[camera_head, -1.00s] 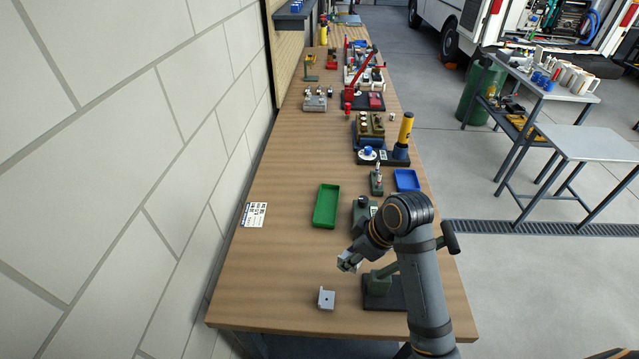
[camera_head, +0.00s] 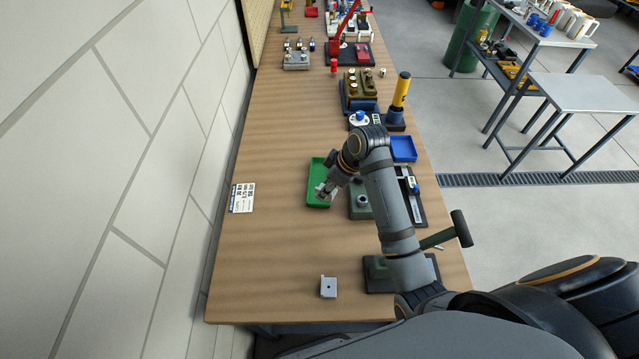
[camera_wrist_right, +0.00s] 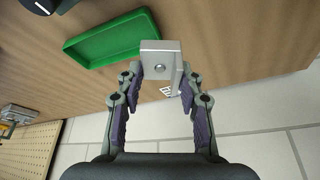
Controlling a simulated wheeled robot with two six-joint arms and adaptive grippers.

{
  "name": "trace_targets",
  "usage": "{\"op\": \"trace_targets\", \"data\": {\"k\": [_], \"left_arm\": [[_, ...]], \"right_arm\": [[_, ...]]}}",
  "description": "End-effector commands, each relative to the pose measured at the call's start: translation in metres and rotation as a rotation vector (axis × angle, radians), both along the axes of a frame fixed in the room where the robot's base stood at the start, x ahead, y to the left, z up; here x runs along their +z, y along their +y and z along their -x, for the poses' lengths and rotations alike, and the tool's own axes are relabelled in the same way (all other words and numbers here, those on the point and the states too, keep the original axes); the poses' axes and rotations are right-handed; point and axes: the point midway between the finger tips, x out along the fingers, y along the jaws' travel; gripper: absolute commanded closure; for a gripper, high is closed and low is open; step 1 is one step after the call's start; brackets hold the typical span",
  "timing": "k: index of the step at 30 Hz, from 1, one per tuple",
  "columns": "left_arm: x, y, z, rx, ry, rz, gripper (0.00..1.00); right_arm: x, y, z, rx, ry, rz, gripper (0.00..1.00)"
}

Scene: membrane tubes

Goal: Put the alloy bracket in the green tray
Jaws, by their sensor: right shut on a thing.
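The green tray (camera_head: 313,172) lies on the workbench in the head view. It also shows at the upper left of the right wrist view (camera_wrist_right: 90,45). My right gripper (camera_head: 324,190) is over the near end of the tray and hides part of it. In the right wrist view the gripper (camera_wrist_right: 158,82) is shut on a silver-grey angled bracket with a hole (camera_wrist_right: 158,58), held at the fingertips. The bracket overlaps the tray's edge in that view; its height above the tray is unclear. A similar grey bracket (camera_head: 328,287) lies near the bench's front edge. My left gripper is out of view.
A blue tray (camera_head: 403,149) and a dark green fixture (camera_head: 359,203) stand right of the green tray. A printed card (camera_head: 242,198) lies on the left. A dark base with a green block (camera_head: 380,274) sits at the front right. The bench's left front is clear.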

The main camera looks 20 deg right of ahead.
Motion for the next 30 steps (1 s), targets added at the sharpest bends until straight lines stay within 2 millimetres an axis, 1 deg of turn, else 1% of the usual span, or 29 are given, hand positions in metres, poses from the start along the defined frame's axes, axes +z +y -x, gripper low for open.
{"op": "trace_targets", "data": {"k": [1,3,4,9,12,15,21,22,23,25,27,30], "left_arm": [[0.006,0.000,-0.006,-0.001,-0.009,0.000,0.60],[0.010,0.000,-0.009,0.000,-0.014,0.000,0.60],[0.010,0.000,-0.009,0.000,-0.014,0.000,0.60],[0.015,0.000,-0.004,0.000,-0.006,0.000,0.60],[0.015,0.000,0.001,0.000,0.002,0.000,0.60],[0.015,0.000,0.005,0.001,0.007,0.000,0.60],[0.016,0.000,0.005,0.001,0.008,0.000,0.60],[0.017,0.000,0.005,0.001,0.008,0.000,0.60],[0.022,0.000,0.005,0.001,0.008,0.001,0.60],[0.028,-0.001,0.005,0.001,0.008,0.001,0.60],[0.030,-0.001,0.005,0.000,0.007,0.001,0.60],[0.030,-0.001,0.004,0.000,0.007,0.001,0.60]], "right_arm": [[-0.001,0.000,-0.011,0.000,0.001,0.000,1.00],[-0.007,-0.001,-0.025,0.000,0.002,-0.001,1.00],[-0.015,-0.001,-0.029,-0.001,0.004,-0.001,1.00],[-0.044,-0.001,-0.052,0.001,0.001,-0.001,1.00],[-0.056,-0.002,-0.062,0.000,0.001,-0.002,1.00],[-0.063,-0.002,-0.067,0.000,0.000,-0.001,1.00],[-0.068,-0.002,-0.071,0.000,0.000,-0.001,1.00],[-0.070,-0.002,-0.073,0.000,0.001,-0.001,1.00],[-0.074,-0.002,-0.072,-0.001,0.004,-0.001,1.00],[-0.085,-0.002,-0.071,0.001,0.004,-0.001,1.00],[-0.094,-0.002,-0.072,0.000,0.002,-0.002,1.00],[-0.100,-0.002,-0.072,0.000,-0.001,-0.001,1.00]]}}
